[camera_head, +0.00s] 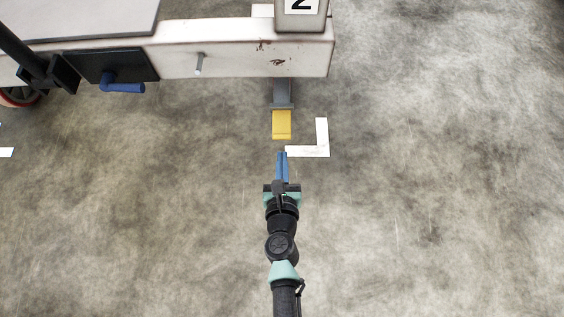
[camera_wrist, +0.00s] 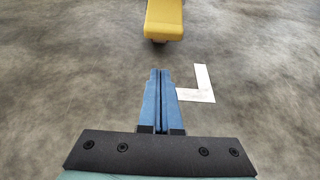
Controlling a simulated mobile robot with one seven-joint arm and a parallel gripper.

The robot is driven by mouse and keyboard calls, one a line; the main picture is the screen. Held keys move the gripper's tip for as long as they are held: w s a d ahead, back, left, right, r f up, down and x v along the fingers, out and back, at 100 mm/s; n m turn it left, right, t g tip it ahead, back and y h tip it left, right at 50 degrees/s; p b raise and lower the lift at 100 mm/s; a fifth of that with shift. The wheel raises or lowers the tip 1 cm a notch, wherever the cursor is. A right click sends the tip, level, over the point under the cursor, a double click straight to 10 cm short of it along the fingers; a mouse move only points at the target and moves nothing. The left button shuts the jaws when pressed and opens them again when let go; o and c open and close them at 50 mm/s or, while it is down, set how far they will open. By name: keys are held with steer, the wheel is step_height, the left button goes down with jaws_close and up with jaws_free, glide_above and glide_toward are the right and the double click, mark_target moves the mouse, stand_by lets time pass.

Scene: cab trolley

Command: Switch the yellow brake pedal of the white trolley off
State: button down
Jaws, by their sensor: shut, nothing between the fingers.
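The white trolley (camera_head: 230,50) spans the top left of the head view. Its yellow brake pedal (camera_head: 282,124) sticks out toward me on a grey bracket (camera_head: 282,93) under the trolley's right end. The pedal also shows at the top middle of the wrist view (camera_wrist: 164,21). My gripper (camera_head: 282,154) is shut and empty, with its blue fingers side by side. In the wrist view the fingertips (camera_wrist: 160,72) point at the pedal from the near side. A gap of floor shows between them and the pedal. Whether the pedal is up or down I cannot tell.
A white L-shaped floor mark (camera_head: 321,145) lies right of the pedal. A black plate with a blue handle (camera_head: 122,88) and a small grey peg (camera_head: 199,64) are on the trolley's side. The grey floor (camera_head: 430,210) around my arm is clear.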

mark_target(282, 125)
steer(key=shift+w+r+p, duration=1.15)
steer(key=shift+w+p, duration=0.2)
steer(key=shift+p, duration=0.2)
